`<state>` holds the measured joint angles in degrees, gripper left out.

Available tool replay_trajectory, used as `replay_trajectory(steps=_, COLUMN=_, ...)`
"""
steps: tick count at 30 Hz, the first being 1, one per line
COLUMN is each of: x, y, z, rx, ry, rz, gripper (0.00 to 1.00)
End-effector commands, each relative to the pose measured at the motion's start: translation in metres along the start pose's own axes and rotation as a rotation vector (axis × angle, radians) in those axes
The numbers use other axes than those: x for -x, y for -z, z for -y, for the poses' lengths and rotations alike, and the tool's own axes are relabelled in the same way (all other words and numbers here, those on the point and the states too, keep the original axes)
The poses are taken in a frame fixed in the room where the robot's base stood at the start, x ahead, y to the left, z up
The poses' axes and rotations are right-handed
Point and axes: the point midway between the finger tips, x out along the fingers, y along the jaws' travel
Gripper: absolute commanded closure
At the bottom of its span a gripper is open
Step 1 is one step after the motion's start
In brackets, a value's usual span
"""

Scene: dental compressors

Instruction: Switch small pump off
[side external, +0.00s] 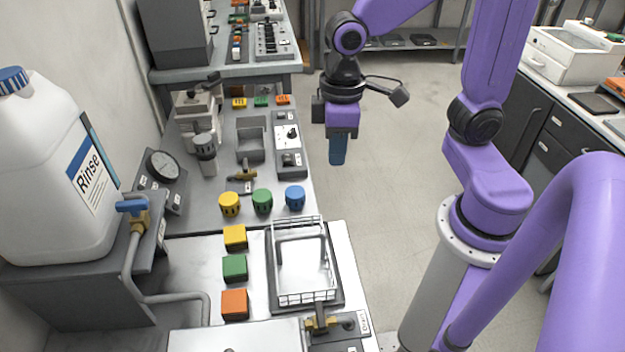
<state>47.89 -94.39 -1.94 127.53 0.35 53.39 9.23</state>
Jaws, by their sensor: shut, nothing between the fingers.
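My gripper (337,160) hangs pointing down over the open floor, right of the grey bench. Its blue fingers are together, with nothing held, and it is apart from everything. A small grey machine (200,118) with a cylinder below it stands at the bench's left side; it may be the small pump, but I cannot tell for certain. A small panel (288,136) with a black knob and switches is on the bench's right side, left of my gripper. The switch positions are too small to read.
Yellow (229,204), green (262,201) and blue knobs (295,197) stand on the bench. A white Rinse jug (55,170), a gauge (163,165) and a wire basket (302,265) are nearer. The floor (400,150) below my gripper is clear.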

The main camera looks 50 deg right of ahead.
Motion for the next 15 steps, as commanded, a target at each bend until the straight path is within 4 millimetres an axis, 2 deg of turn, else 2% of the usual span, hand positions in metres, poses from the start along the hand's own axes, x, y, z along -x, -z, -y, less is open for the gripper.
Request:
replay_trajectory(steps=1, x=0.001, y=-0.019, z=0.011, rx=0.085, ry=0.001, rz=-0.005, gripper=1.00)
replay_trajectory(steps=3, x=0.001, y=-0.043, z=0.020, rx=0.190, ry=0.002, rz=-0.007, gripper=1.00)
replay_trajectory(steps=6, x=-0.002, y=-0.070, z=0.029, rx=0.315, ry=0.003, rz=-0.010, gripper=1.00)
replay_trajectory(steps=10, x=-0.005, y=-0.092, z=0.033, rx=0.416, ry=0.004, rz=-0.012, gripper=1.00)
replay_trajectory(steps=11, x=-0.005, y=-0.095, z=0.034, rx=0.429, ry=0.004, rz=-0.012, gripper=0.94)
replay_trajectory(steps=15, x=-0.005, y=-0.093, z=0.033, rx=0.421, ry=0.003, rz=-0.011, gripper=0.48)
